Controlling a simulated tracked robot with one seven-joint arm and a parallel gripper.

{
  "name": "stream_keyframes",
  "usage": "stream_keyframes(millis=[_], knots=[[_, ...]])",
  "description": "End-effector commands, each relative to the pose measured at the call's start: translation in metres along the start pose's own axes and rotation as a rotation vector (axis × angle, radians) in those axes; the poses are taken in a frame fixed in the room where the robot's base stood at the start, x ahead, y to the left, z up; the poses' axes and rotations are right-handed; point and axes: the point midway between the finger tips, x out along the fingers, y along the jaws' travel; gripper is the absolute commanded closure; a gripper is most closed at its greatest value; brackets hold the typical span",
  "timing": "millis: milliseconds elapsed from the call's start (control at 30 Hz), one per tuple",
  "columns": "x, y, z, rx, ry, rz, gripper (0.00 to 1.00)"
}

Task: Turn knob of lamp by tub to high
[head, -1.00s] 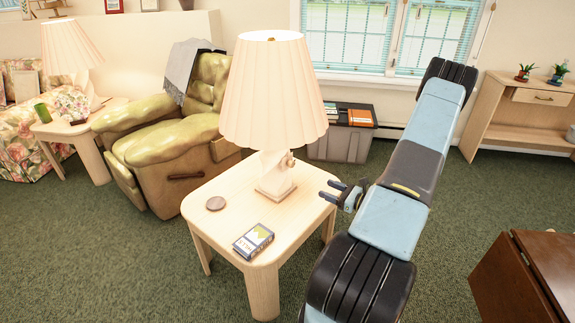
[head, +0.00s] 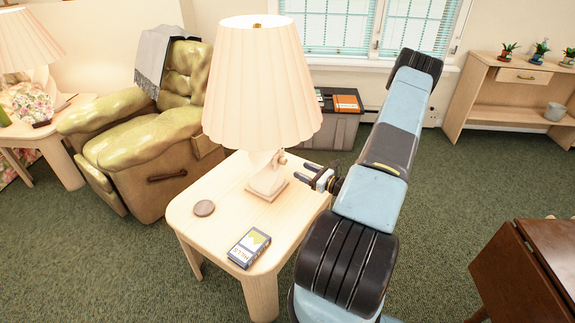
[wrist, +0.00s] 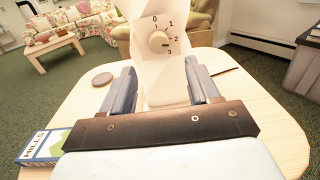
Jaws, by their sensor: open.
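The lamp (head: 264,90) stands upright on a pale wooden end table (head: 205,228), near the grey tub (head: 330,132). It has a cream pleated shade and a pale twisted base. In the wrist view its round knob (wrist: 158,41) faces me, on a dial marked 0, 1, 2, 3. The knob's pointer is too small to read surely. My gripper (head: 308,172) is open and empty, just right of the lamp base. In the wrist view the fingers of my gripper (wrist: 161,80) are spread either side of the lamp base, below the knob and apart from it.
A dark wooden table (head: 515,275) is at the lower right. Green carpet is open between them.

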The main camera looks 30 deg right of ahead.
Motion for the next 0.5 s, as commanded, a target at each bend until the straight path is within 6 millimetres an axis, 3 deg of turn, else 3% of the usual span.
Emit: stream_keyframes(millis=[300, 500], knots=[[0.056, 0.002, 0.0, -0.001, -0.001, 0.005, 0.4], [0.075, 0.002, 0.0, -0.001, 0.0, 0.004, 0.4]])
